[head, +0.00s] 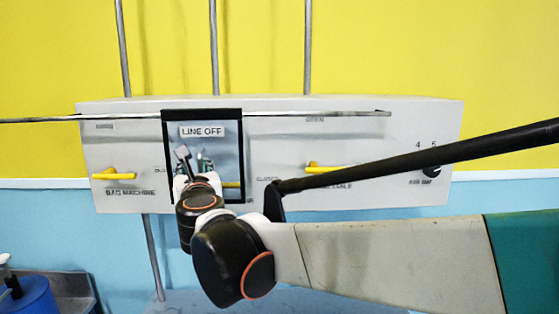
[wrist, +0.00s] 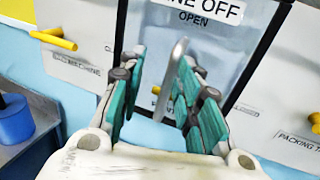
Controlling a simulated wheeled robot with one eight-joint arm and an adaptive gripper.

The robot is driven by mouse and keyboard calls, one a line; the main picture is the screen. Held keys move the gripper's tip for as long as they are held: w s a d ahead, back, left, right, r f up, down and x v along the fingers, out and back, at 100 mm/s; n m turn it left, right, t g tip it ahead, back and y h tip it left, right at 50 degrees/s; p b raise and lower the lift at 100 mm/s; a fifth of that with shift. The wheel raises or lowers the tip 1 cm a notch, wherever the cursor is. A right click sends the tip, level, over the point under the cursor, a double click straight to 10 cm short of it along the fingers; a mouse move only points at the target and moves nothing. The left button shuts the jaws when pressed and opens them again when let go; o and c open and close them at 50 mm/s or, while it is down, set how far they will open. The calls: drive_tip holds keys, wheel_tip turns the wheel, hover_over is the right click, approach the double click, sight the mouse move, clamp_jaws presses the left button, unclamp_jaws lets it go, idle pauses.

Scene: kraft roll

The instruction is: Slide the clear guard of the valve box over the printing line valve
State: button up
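The clear guard (head: 203,114) is a black-framed see-through panel with a LINE OFF label, hanging on the rail across the valve box (head: 270,105). It stands in front of the middle valve, whose yellow lever (head: 232,184) shows partly through it; my gripper hides that valve's name. In the wrist view the guard (wrist: 215,45) fills the upper middle, and its grey upright handle (wrist: 175,72) stands between my fingers. My gripper (wrist: 160,60) is open, its teal pads apart on either side of the handle. In the head view my gripper (head: 192,162) is before the guard's lower half.
The bag machine valve (head: 115,176) is uncovered at the left; another yellow lever (head: 325,168) is uncovered at the right. A black knob (head: 431,171) sits at the far right. The rail (head: 320,114) runs along the front. A blue container (head: 30,296) stands low left.

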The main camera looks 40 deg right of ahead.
sight(216, 161)
drive_tip(key=shift+m+g+h, duration=0.3)
drive_tip(key=shift+m+h, duration=0.2)
drive_tip(key=shift+h, duration=0.2)
drive_tip(key=d, duration=0.4)
drive_tip(key=w+d, duration=0.1)
drive_tip(key=d, duration=0.1)
drive_tip(key=shift+f, duration=0.1)
drive_tip(key=shift+s+a, duration=0.3)
drive_tip(key=shift+s, duration=0.1)
drive_tip(key=s+a+n+y, duration=0.1)
drive_tip(key=s+a, duration=0.7)
drive_tip(key=s, duration=0.2)
drive_tip(key=shift+s+a, duration=0.2)
drive_tip(key=shift+a, duration=0.2)
drive_tip(key=shift+w, duration=0.1)
